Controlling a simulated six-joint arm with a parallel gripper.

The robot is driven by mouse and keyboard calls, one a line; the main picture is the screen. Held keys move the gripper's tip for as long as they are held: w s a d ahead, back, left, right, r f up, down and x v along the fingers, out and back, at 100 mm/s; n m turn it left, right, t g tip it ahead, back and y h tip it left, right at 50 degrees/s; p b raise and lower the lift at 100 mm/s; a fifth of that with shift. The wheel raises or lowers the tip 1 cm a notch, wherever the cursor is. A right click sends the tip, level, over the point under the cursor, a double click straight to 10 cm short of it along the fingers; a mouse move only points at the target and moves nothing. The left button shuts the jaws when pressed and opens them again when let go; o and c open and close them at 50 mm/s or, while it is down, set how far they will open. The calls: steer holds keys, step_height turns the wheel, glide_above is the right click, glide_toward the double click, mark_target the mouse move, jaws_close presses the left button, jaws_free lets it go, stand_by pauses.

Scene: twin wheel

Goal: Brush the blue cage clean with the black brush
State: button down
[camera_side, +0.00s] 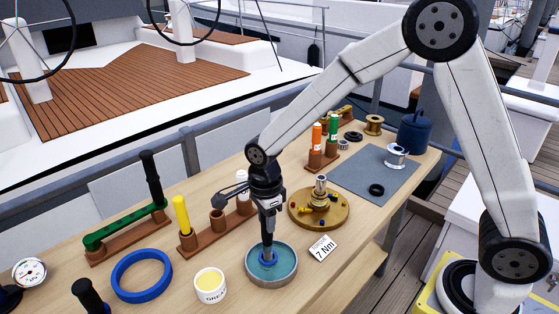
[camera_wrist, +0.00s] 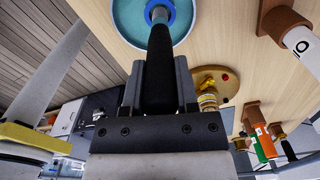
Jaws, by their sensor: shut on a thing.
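My gripper (camera_side: 267,208) is shut on the black brush (camera_wrist: 160,70) and points down over a round grey basin (camera_side: 290,276) with teal liquid. The brush handle is upright between the fingers in the wrist view. Its lower end, which looks grey, reaches down into the basin. The blue cage (camera_side: 262,263) shows as a small blue ring in the basin, around the brush's lower end. It also shows in the wrist view (camera_wrist: 172,16). The bristles are hidden, and I cannot tell whether they touch the cage.
A brass plate (camera_side: 338,216) with a hub stands right of the basin, near a "7 Nm" card (camera_side: 322,248). A grease tub (camera_side: 210,285) and a large blue ring (camera_side: 142,276) lie left.

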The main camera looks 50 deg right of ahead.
steer(key=shift+r, duration=1.8)
steer(key=shift+r, duration=2)
steer(key=shift+d, duration=0.1)
